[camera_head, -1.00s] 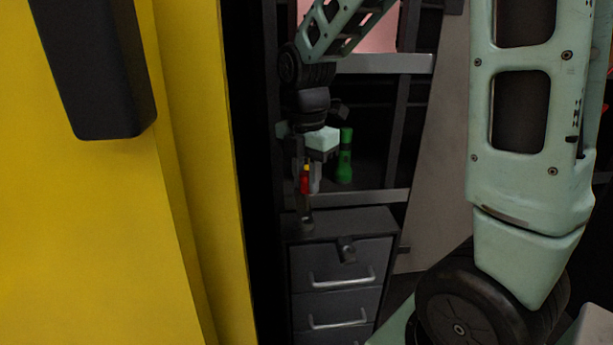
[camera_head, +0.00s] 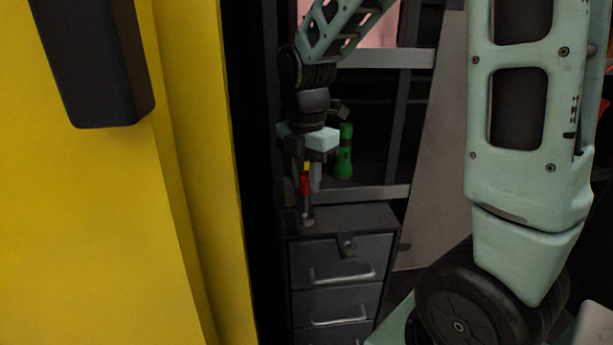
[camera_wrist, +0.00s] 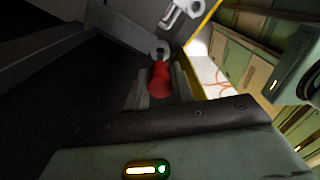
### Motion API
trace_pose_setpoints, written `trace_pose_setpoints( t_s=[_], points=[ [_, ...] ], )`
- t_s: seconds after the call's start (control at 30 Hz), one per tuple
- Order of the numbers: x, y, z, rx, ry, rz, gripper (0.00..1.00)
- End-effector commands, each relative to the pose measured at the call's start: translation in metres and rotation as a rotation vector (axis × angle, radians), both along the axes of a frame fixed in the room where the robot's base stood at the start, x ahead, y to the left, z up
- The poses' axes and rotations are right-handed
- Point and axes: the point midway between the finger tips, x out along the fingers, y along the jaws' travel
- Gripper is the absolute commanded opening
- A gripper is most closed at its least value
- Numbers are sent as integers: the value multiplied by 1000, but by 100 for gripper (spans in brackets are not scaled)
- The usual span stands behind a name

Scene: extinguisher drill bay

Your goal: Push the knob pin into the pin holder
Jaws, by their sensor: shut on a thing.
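My gripper (camera_head: 304,184) hangs above the near left part of a dark grey drawer cabinet's top. In the wrist view the red pin (camera_wrist: 160,80) sits between my two fingers (camera_wrist: 160,73). The small grey pin holder (camera_head: 307,218) stands on the cabinet top, directly under the pin. Its round grey ring (camera_wrist: 158,48) shows just past the pin's end in the wrist view. I cannot tell how far the pin is inside the holder.
The drawer cabinet (camera_head: 360,216) has a lock-like fitting (camera_head: 347,245) and pale handles on its front. A big yellow panel (camera_head: 195,170) fills the left side, close to the cabinet.

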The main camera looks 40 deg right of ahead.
Motion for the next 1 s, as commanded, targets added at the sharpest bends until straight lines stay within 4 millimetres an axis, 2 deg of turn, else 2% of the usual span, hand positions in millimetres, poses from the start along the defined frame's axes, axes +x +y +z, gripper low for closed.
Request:
trace_pose_setpoints(
  t_s=[1.0],
  points=[
    [0,0,-20,0,1,0,0]
  ],
)
